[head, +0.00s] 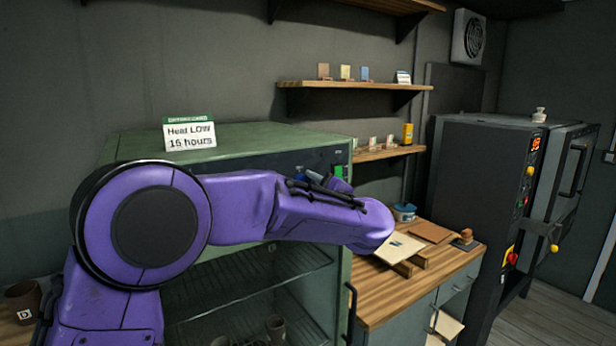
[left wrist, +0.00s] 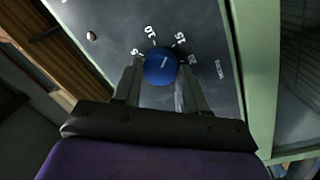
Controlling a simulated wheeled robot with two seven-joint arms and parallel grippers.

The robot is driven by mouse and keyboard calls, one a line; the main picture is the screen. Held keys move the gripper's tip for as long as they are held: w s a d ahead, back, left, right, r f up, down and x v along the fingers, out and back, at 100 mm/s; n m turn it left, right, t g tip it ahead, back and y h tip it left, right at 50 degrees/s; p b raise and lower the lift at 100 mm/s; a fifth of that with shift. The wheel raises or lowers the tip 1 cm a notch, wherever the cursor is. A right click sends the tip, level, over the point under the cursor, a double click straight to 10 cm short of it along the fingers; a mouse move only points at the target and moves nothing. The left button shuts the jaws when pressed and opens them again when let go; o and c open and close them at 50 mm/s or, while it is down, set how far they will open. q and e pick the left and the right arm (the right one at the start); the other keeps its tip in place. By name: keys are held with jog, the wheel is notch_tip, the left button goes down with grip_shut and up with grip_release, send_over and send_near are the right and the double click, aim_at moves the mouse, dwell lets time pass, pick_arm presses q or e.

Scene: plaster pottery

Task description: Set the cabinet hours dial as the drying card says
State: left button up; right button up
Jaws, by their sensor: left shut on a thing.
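The drying card (head: 189,133) stands on top of the green cabinet (head: 240,140); it reads "Heat LOW" and a number of hours that looks like 15 or 16. In the left wrist view the blue hours dial (left wrist: 160,65) sits on the dark panel, with the numbers 5, 10, 15 and 20 around it. My left gripper (left wrist: 157,84) is shut on the dial, one finger on each side. A small pale mark shows on the dial's face; which number it points to I cannot tell. In the head view my purple arm mostly hides the gripper and panel. My right gripper is not in view.
The cabinet's shelves below hold a few pots (head: 275,326). To the right is a wooden worktop (head: 385,300) with tiles and a blue tub (head: 404,212). A dark kiln (head: 485,180) stands further right. Wall shelves (head: 350,84) hang above.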

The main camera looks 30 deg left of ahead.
pick_arm(q)
jog(key=shift+r+m+p, duration=0.15)
jog(key=shift+m+p, duration=0.6)
jog(key=shift+m, duration=0.25)
jog(key=o, duration=1.1)
jog(key=shift+c, duration=0.2)
jog(key=b+v, duration=0.4)
jog(key=v, duration=0.6)
jog(key=shift+d+b, duration=0.25)
jog(key=shift+b, duration=0.15)
